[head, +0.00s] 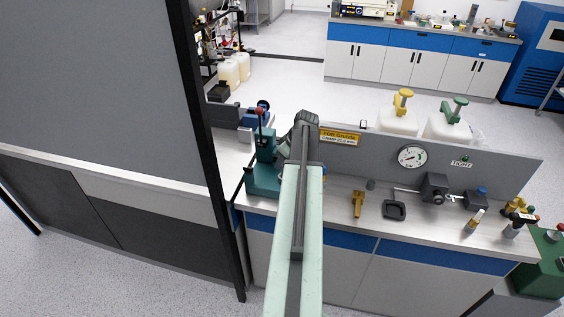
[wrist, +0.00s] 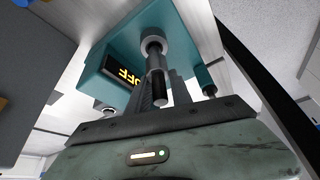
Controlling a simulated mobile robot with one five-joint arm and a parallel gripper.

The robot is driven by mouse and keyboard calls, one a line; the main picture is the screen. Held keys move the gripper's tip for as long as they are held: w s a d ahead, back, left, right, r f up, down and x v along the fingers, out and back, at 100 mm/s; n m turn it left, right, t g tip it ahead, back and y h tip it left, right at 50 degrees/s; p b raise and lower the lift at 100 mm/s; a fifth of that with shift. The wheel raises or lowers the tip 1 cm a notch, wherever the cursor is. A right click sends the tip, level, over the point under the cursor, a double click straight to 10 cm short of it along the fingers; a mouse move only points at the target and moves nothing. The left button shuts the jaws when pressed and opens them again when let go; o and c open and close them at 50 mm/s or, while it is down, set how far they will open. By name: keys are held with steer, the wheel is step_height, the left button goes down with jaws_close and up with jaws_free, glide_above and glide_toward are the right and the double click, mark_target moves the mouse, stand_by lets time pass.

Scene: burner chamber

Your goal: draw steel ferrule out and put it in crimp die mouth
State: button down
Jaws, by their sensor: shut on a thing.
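In the wrist view my gripper (wrist: 159,92) is shut on a small cylinder, which I take to be the steel ferrule (wrist: 155,63). The housing has a lit display reading OFF. In the head view my arm reaches over the bench beside a teal press (head: 263,174) with a red knob. The fingertips and ferrule are hidden there. I cannot clearly identify the crimp die mouth.
A yellow sign (head: 339,137) is on the bench's back panel, with a pressure gauge (head: 412,156) right of it. A yellow tool (head: 357,203) and a dark square tray (head: 394,210) lie on the bench. A tall grey partition (head: 95,90) stands left.

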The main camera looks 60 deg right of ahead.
steer(key=shift+f+b, duration=1.35)
steer(key=shift+f, duration=0.15)
steer(key=c, duration=1.1)
jaws_free()
steer(key=shift+r, duration=0.1)
steer(key=p+v, duration=0.7)
steer(key=shift+s+r, duration=0.25)
steer(key=shift+r, duration=0.1)
